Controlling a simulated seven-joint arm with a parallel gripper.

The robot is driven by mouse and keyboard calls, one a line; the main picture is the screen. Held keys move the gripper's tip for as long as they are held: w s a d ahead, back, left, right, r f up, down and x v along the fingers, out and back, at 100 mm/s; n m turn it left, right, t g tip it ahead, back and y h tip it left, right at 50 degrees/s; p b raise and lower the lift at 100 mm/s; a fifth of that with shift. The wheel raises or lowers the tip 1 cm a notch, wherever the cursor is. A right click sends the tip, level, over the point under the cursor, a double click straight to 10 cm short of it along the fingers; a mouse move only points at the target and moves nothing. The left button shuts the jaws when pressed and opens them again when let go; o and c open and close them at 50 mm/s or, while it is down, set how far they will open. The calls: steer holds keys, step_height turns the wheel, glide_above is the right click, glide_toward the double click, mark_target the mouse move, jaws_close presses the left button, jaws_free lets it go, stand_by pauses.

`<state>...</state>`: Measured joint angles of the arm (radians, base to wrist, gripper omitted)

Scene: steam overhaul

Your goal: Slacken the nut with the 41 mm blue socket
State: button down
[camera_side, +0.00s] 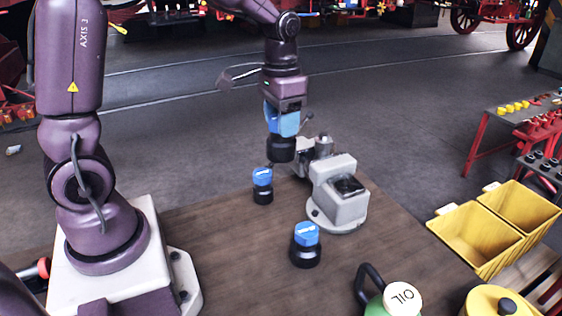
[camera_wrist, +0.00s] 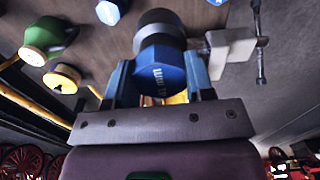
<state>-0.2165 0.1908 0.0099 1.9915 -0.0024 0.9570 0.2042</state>
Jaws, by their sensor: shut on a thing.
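My gripper (camera_side: 284,126) is shut on a blue-topped socket with a black lower body (camera_side: 281,151), held upright above the bench. In the wrist view the held socket (camera_wrist: 158,76) sits between the two blue fingers of my gripper (camera_wrist: 160,66); its white marking is too small to read. A grey vice-like fixture (camera_side: 340,205) stands just right of and nearer than the held socket; it also shows in the wrist view (camera_wrist: 230,52). I cannot make out the nut. Two other blue-topped sockets stand on the bench, a smaller one (camera_side: 262,186) and a larger one (camera_side: 306,246).
The wooden bench (camera_side: 225,250) is clear at its left middle. A green oil can (camera_side: 376,303) and a yellow can (camera_side: 490,301) stand at the near right. Yellow bins (camera_side: 474,240) are beyond the right edge, with a red-framed table (camera_side: 483,132) behind.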

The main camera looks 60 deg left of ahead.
step_height(320, 180, up, 9)
steer(key=shift+w+f, duration=0.1)
steer(key=w+a, duration=0.3)
steer(key=w, duration=0.4)
steer(key=w+a, duration=0.3)
steer(key=w, duration=0.4)
steer(key=shift+a+f, duration=0.2)
steer(key=shift+f, duration=4.45)
steer(key=shift+f, duration=2)
steer(key=c, duration=1.1)
jaws_free()
jaws_close()
steer(key=n, duration=0.4)
steer(key=shift+n, duration=0.3)
